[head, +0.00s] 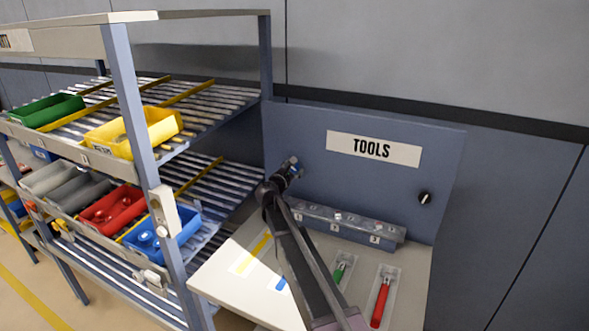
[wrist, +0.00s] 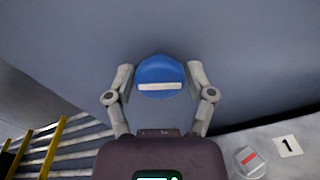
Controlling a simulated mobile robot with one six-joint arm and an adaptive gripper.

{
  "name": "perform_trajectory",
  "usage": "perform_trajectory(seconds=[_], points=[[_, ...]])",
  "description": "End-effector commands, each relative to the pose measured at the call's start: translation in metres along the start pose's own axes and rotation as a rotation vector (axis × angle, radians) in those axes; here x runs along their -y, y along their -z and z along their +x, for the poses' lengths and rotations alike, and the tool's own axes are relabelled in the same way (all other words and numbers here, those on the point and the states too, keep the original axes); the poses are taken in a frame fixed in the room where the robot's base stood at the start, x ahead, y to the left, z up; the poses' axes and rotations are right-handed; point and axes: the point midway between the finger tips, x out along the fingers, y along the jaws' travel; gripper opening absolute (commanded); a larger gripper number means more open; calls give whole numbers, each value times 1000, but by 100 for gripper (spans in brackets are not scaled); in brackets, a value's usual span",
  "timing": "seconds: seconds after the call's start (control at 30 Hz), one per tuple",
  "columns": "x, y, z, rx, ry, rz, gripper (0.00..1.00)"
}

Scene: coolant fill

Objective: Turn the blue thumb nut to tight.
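The blue thumb nut (wrist: 160,70) faces me in the wrist view, in front of the blue-grey panel. A white bar (wrist: 160,87) lies level across its face. My gripper (wrist: 160,77) is open, with one finger on each side of the nut. A narrow gap shows between each fingertip and the nut, so I see no clear contact. In the head view my gripper (head: 291,167) is at the left part of the tool panel (head: 300,130). There the nut is mostly hidden by the gripper, and I cannot make it out clearly.
A numbered block (head: 342,229) stands at the back of the bench (head: 225,283), below my gripper. Red (head: 381,302) and green (head: 340,270) handled tools lie on the bench. A black knob (head: 425,198) is on the panel's right. A shelf rack (head: 140,110) with bins stands left.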

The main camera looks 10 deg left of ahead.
Motion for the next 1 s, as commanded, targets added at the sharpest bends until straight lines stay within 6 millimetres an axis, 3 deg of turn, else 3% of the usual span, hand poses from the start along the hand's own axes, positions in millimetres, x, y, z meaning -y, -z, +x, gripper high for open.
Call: perform_trajectory(seconds=[0.03, 0.1, 0.13, 0.57, 1.0], points=[[0, 0, 0, 0, 0, 0, 37], [0, 0, 0, 0, 0, 0, 16], [0, 0, 0, 0, 0, 0, 11], [1, -1, 1, 2, 3, 44, 11], [1, -1, 2, 2, 3, 320, 11]])
